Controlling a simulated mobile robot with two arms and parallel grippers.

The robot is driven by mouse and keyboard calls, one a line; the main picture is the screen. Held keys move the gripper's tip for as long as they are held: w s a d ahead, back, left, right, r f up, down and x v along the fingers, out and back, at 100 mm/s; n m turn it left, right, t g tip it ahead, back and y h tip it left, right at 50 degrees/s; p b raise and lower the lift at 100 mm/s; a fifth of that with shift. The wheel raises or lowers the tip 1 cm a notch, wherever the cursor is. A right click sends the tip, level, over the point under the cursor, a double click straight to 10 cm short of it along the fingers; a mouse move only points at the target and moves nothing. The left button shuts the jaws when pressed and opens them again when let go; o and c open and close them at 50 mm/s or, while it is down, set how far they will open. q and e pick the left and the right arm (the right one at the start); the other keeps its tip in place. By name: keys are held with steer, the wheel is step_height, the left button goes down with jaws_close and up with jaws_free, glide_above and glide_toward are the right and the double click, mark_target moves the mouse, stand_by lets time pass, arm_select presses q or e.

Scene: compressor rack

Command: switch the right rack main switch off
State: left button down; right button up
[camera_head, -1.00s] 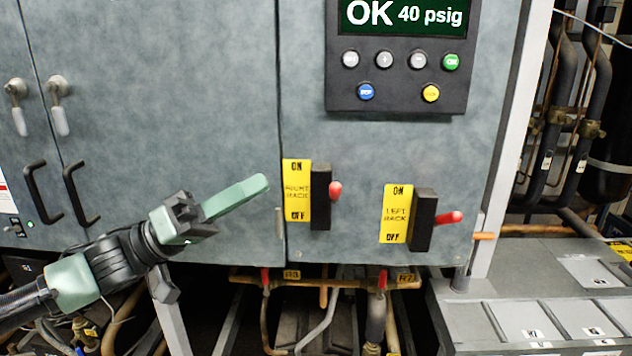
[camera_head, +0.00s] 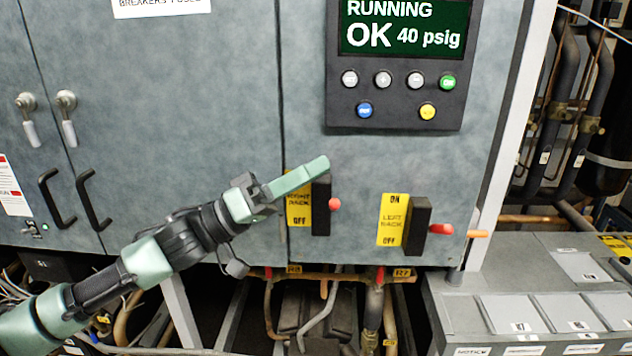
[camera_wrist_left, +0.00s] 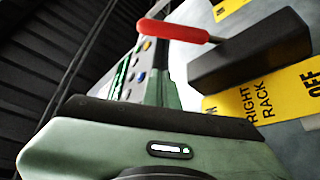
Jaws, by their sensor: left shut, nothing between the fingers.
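The right rack main switch is a black box (camera_head: 321,222) with a red lever (camera_head: 334,204), beside a yellow label (camera_head: 298,212) with OFF at its bottom. My left gripper (camera_head: 318,166) is shut and empty; its fingers overlap the top of this box and label in the head view. I cannot tell whether they touch. In the left wrist view the red lever (camera_wrist_left: 180,32) sticks out leftward from the black box (camera_wrist_left: 250,50), clear of the green gripper body. The RIGHT RACK label (camera_wrist_left: 262,98) shows too. The lever's exact setting is hard to tell. My right gripper is not in view.
The left rack switch (camera_head: 417,222), with a similar red lever (camera_head: 440,229), is close by on the right. A display panel (camera_head: 400,60) above reads RUNNING OK 40 psig. Pipes (camera_head: 340,278) run below the cabinet. Door handles (camera_head: 92,200) are at the left.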

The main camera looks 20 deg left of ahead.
mark_target(315, 193)
arm_select(q)
steer(key=shift+s+d+f+p, duration=0.1)
steer(key=shift+s+d+f, duration=0.15)
steer(key=shift+f, duration=0.2)
steer(key=shift+s+d+f+p, duration=0.15)
steer(key=shift+s+f, duration=0.2)
steer(key=shift+f, duration=0.1)
steer(key=shift+s+d+f+p, duration=0.1)
steer(key=shift+s+d+f, duration=0.15)
steer(key=shift+f, duration=0.2)
steer(key=shift+s+d+f, duration=0.1)
steer(key=shift+s+f, duration=0.05)
steer(key=shift+f, duration=0.1)
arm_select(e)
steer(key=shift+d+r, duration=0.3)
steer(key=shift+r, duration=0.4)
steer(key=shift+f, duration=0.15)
arm_select(q)
steer(key=shift+s+f+m+g+h+b, duration=0.15)
steer(key=shift+m+g+h+b, duration=0.15)
steer(key=shift+m, duration=0.3)
steer(key=shift+w+f+m+g+h+b, duration=0.15)
steer(key=shift+m+g+h+b, duration=0.15)
steer(key=shift+m, duration=0.3)
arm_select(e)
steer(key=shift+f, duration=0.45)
